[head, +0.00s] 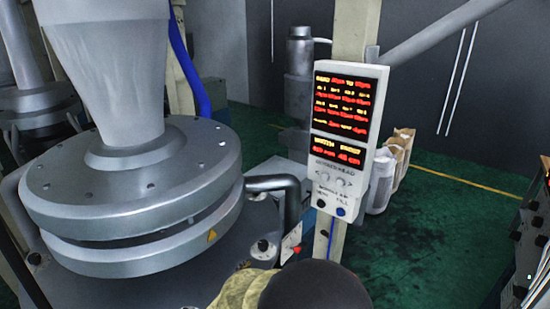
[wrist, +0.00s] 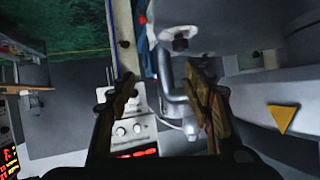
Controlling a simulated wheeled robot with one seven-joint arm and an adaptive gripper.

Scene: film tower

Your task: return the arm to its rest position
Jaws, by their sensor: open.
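My gripper (wrist: 162,85) shows in the wrist view with its two brownish fingers spread apart and nothing between them. A grey control panel (head: 321,187) with red and yellow lit readouts is fixed to a cream post in the head view. Its knobs also show in the wrist view (wrist: 128,130), behind and between the fingers. I cannot tell whether a finger touches it. At the bottom of the head view, a dark rounded part and a yellowish part of my arm show in front of the machine; the fingertips cannot be made out there.
A large round steel die head (head: 130,190) fills the left. A bent grey pipe (head: 293,190) lies between it and the panel. White and brown sacks (head: 385,180) stand behind the panel. Dark equipment (head: 530,230) is at the right edge. Green floor (head: 440,230) is open between.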

